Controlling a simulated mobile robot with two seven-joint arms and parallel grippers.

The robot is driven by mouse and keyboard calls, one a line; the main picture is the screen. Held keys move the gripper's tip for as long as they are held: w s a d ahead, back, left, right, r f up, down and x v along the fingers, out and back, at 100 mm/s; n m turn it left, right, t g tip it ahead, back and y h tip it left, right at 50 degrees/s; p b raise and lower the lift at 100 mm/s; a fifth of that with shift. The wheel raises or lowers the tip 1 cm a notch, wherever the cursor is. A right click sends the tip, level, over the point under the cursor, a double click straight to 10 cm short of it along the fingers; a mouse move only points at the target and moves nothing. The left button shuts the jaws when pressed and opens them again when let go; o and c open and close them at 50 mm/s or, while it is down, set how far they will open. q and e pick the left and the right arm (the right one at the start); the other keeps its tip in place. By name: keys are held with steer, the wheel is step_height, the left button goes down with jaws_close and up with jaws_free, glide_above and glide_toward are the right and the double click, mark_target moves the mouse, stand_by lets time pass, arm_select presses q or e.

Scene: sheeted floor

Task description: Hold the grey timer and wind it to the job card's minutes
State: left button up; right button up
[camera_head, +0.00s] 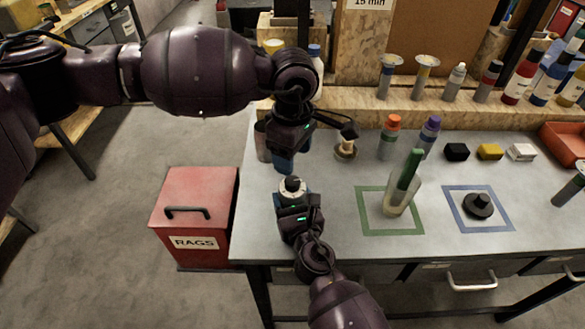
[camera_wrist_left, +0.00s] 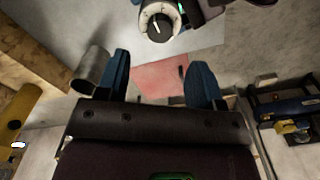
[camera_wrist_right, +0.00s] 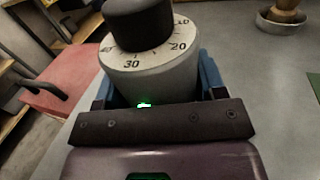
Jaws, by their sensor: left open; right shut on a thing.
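The grey timer (camera_head: 292,189) has a white dial and a black knob. My right gripper (camera_head: 295,204) is shut around its body near the table's left edge. In the right wrist view the timer (camera_wrist_right: 150,78) shows the numbers 30 and 20 and part of another, with the knob (camera_wrist_right: 138,24) on top. My left gripper (camera_head: 284,164) is open and empty, just beyond the timer. In the left wrist view the timer (camera_wrist_left: 160,22) lies ahead of the open fingers (camera_wrist_left: 158,82), apart from them. The job card (camera_head: 370,4) reads 15 min.
A metal cup (camera_wrist_left: 92,68) stands close to my left gripper. A red rags bin (camera_head: 194,212) stands left of the table. Several bottles line the back.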

arm_select(q)
steer(key=shift+r, duration=2.35)
arm_select(e)
steer(key=o, duration=1.1)
